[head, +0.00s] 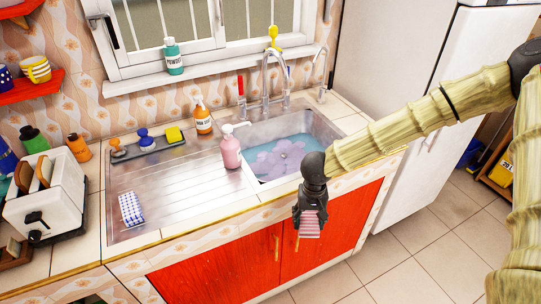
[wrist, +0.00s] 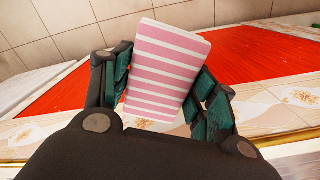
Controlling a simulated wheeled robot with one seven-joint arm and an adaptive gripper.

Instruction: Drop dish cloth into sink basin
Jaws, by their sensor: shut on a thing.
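A pink-and-white striped dish cloth (head: 309,226) hangs from my gripper (head: 311,206) in the head view. In the wrist view the cloth (wrist: 165,75) is a flat striped block between the green-padded fingers of my gripper (wrist: 165,90), which are shut on it. The gripper points down in front of the counter edge and the red cabinet, at the near right of the sink basin (head: 318,126). The basin holds blue water with a purple flower-shaped thing (head: 278,158) in it. My gripper and arm hide the basin's near right part.
A pink pump bottle (head: 231,147) stands at the basin's left rim. A faucet (head: 266,80) rises behind it. A blue checked block (head: 131,209) lies on the drainboard (head: 175,185). A white toaster (head: 47,197) is at far left. A white fridge (head: 425,80) stands right.

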